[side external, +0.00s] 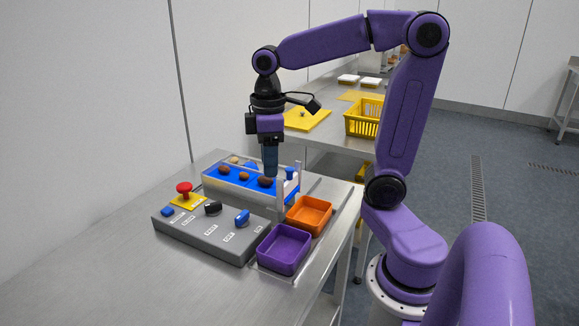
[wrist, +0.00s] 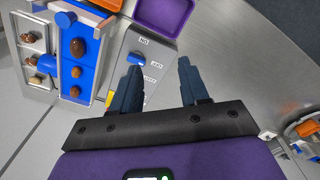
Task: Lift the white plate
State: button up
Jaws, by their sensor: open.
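No separate white plate can be clearly made out. A white compartmented frame (wrist: 36,68) holding brown dates shows at the upper left of the wrist view, alongside a blue strip (wrist: 73,75) with dates on it. In the side view, the blue strip (side external: 222,174) lies in a pale-sided unit behind the control box. My gripper (side external: 270,174) points down near the right part of that strip. In the wrist view, my gripper (wrist: 158,92) has its two dark fingers apart, with nothing between them. The fingers are clear of the white frame.
A grey control box (side external: 205,232) with a red button (side external: 184,188) and knobs stands in front. A purple tray (side external: 284,250) and an orange tray (side external: 309,215) sit at right. A yellow basket (side external: 363,117) is behind. The steel table's front left is bare.

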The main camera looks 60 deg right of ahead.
jog(key=w+d+r+m, duration=0.2)
jog(key=w+d+r, duration=0.15)
jog(key=d, duration=0.35)
jog(key=m, duration=0.2)
send_near(290, 168)
notch_tip(290, 168, down, 9)
jog(key=shift+w+a+f, duration=0.1)
jog(key=shift+a, duration=0.05)
dwell(0.3)
